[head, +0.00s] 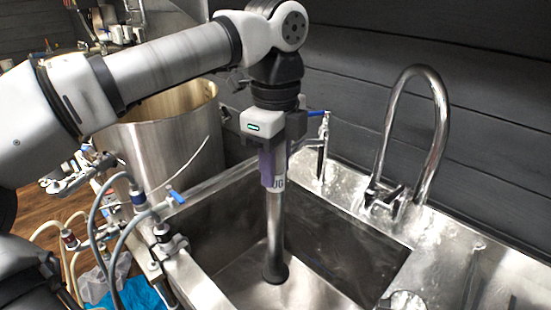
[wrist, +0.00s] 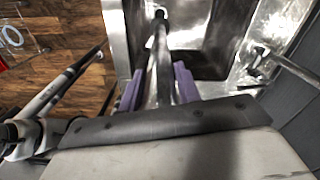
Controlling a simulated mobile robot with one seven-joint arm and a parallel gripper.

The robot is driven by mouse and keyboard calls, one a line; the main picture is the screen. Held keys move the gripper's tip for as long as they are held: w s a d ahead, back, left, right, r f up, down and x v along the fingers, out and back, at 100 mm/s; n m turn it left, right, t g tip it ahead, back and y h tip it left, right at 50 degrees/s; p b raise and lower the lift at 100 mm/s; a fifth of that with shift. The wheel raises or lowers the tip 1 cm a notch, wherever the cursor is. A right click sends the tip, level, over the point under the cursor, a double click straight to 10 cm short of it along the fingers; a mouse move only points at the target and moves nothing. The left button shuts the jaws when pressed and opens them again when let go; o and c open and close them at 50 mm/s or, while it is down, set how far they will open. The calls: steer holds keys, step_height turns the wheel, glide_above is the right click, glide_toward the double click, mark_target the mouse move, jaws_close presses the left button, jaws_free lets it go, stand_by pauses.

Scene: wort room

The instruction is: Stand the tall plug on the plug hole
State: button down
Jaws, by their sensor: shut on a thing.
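The tall plug (head: 275,228) is a long steel tube with a dark, wider foot and a white label near its top. It stands upright, or nearly so, inside the steel sink basin (head: 325,240). My gripper (head: 272,168), with purple fingers, is shut on the upper part of the plug. In the wrist view the plug (wrist: 162,65) runs away from between the purple fingers (wrist: 160,85) towards the basin floor. The foot appears at or just above the floor; I cannot tell if it touches. The plug hole is not clearly visible, perhaps hidden under the foot.
A curved chrome tap (head: 440,110) stands on the sink's back ledge at right. A smaller blue-handled tap (head: 322,150) is behind my gripper. A large steel pot (head: 165,145) stands at left, with hoses and valves (head: 140,200) along the sink's left edge.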

step_height(320, 180, down, 38)
steer(key=b, duration=2.6)
steer(key=shift+f+b, duration=0.2)
steer(key=shift+b, duration=0.6)
stand_by(0.9)
steer(key=c, duration=0.9)
jaws_free()
